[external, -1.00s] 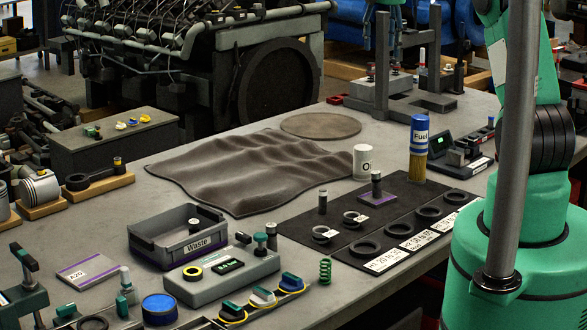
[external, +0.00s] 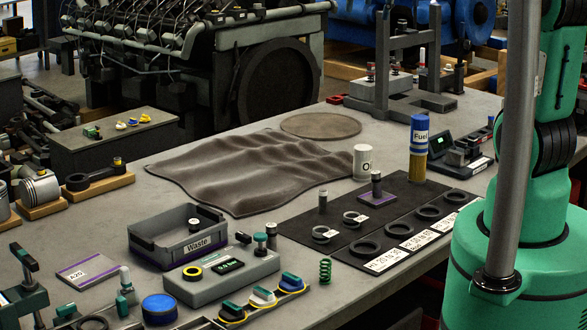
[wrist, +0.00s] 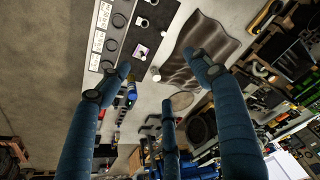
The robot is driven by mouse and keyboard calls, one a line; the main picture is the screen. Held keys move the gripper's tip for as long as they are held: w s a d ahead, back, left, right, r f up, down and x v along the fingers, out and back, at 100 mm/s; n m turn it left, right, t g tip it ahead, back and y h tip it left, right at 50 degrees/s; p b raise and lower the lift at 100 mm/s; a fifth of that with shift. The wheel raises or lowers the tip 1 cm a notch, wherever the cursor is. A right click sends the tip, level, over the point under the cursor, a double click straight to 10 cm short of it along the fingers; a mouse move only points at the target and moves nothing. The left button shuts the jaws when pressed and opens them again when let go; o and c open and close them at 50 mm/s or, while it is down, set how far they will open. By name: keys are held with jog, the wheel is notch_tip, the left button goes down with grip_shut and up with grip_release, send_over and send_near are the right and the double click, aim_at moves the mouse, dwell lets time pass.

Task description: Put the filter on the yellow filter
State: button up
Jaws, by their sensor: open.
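A white cylindrical filter marked "O" (external: 362,162) stands upright on the bench beside the dark mat; the rest of its label is turned away. A blue cylinder labelled "Fuel" (external: 419,130) stands directly above a yellow cylinder (external: 413,165) on the mat; I cannot tell whether they are separate pieces. In the wrist view the white filter (wrist: 156,74) shows between my fingers, and the blue cylinder (wrist: 131,90) shows near the left fingertip. My gripper (wrist: 163,82) has its fingers spread, empty, high above the bench.
The dark mat (external: 310,237) holds several rings and small cylinders. A rumpled grey cloth (external: 240,170) lies left of the white filter. A grey waste bin (external: 180,250) and a metal stand (external: 400,100) are on the bench.

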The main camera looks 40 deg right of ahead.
jog(key=s+a+f+n+t, duration=0.1)
jog(key=s+a+n, duration=0.1)
jog(key=s+a, duration=0.5)
jog(key=s+a+f+n+t+y, duration=0.1)
jog(key=s+a, duration=0.7)
jog(key=s, duration=0.8)
jog(key=shift+n, duration=0.7)
jog(key=shift+f, duration=0.15)
notch_tip(320, 180, down, 18)
jog(key=b, duration=1.8)
